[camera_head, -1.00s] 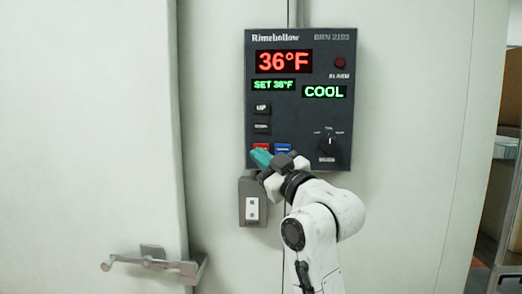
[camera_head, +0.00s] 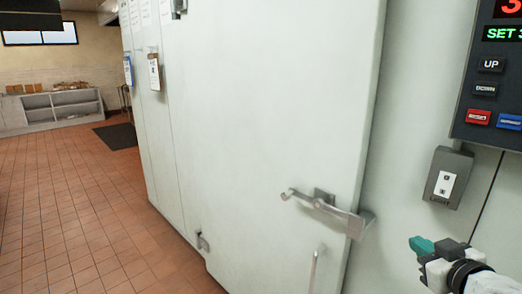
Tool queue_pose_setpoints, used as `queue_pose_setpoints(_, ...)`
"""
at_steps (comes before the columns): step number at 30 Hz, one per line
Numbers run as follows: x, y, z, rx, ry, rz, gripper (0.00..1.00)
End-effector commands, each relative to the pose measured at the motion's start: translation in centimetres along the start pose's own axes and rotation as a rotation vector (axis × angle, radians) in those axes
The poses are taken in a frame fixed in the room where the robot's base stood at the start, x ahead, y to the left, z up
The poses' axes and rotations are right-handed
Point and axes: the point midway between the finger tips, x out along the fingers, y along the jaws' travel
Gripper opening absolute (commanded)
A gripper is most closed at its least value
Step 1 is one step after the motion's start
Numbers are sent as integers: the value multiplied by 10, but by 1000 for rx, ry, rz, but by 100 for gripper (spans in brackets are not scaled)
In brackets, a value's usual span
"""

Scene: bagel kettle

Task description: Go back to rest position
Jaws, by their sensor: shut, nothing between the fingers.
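My gripper (camera_head: 426,246) is at the lower right of the head view, with teal fingertips and a white and black wrist. Its fingers are shut and hold nothing. It is in front of the pale wall, below the light switch box (camera_head: 448,178) and apart from the dark control panel (camera_head: 490,90). The panel is cut off by the right edge. Its UP and DOWN buttons, a red button and a blue button show. Most of my arm is out of view.
A large pale door with a metal latch handle (camera_head: 325,207) fills the middle. Open red tiled floor (camera_head: 70,220) lies to the left. A dark mat (camera_head: 117,135) and low shelves with bread (camera_head: 55,108) are at the far left.

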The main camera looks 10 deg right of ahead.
Motion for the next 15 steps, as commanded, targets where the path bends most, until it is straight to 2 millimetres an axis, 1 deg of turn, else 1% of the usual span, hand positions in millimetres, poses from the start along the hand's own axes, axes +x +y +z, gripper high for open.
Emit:
queue_pose_setpoints(1, -2, -20, 33, 24, -80, -35, 0)
queue_pose_setpoints(2, -5, -30, 51, 37, -128, -52, 0)
queue_pose_setpoints(3, -9, -44, 75, 55, -193, -72, 0)
queue_pose_setpoints(5, -19, -63, 111, 79, -289, -102, 0)
queue_pose_setpoints(6, -28, -76, 134, 93, -356, -119, 0)
queue_pose_setpoints(8, -43, -93, 169, 112, -457, -143, 0)
queue_pose_setpoints(9, -55, -105, 191, 123, -525, -157, 0)
queue_pose_setpoints(11, -76, -120, 224, 136, -629, -174, 0)
queue_pose_setpoints(12, -92, -129, 244, 144, -699, -183, 0)
queue_pose_setpoints(14, -117, -140, 274, 151, -802, -191, 0)
queue_pose_setpoints(15, -134, -146, 291, 154, -866, -195, 0)
